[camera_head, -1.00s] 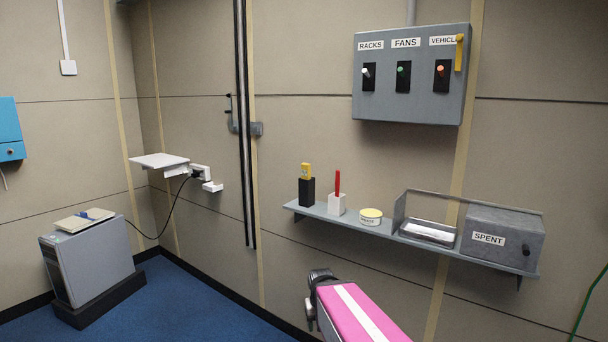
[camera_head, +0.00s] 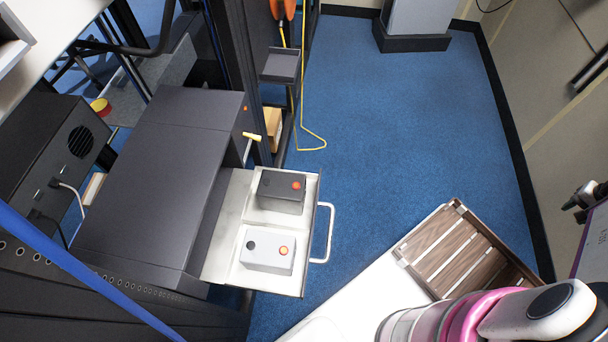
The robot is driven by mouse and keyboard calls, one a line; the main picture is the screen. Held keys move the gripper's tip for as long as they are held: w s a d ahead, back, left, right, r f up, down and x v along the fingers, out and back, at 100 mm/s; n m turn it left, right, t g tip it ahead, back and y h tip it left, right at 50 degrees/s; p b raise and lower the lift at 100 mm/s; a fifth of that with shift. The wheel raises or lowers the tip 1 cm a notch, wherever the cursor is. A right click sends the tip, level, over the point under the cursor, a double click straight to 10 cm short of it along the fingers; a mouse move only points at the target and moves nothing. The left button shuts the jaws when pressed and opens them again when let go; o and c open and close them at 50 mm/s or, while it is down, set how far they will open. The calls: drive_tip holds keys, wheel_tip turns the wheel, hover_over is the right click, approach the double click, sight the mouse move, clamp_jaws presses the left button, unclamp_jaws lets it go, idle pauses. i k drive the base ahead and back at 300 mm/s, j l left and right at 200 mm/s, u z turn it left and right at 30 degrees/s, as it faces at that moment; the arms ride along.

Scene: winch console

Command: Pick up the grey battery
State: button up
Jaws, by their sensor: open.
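A dark grey battery (camera_head: 277,194) with a red-orange cap on its top sits in the far half of a pulled-out white drawer (camera_head: 216,262). A white battery (camera_head: 266,262) with one black and one red cap sits beside it in the near half, apart from it. My gripper (camera_head: 573,207) shows small and partly cut off at the right edge, far to the right of the drawer. It is open, and I see nothing held in it.
The drawer comes out of a dark cabinet (camera_head: 150,180) and has a white front handle (camera_head: 328,232). A slatted wooden crate (camera_head: 462,250) lies on a white surface (camera_head: 350,295) at lower right. A yellow cord (camera_head: 310,148) hangs beyond the drawer. Blue floor (camera_head: 400,130) is open.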

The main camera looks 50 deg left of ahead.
sight(261, 252)
drive_tip(key=k+l, duration=0.15)
drive_tip(key=l, duration=0.2)
drive_tip(key=k+l+u, duration=0.1)
drive_tip(key=l, duration=0.3)
drive_tip(key=k+l, duration=0.15)
drive_tip(key=l, duration=0.2)
drive_tip(key=k+l, duration=0.15)
drive_tip(key=l, duration=0.2)
drive_tip(key=u, duration=2.9)
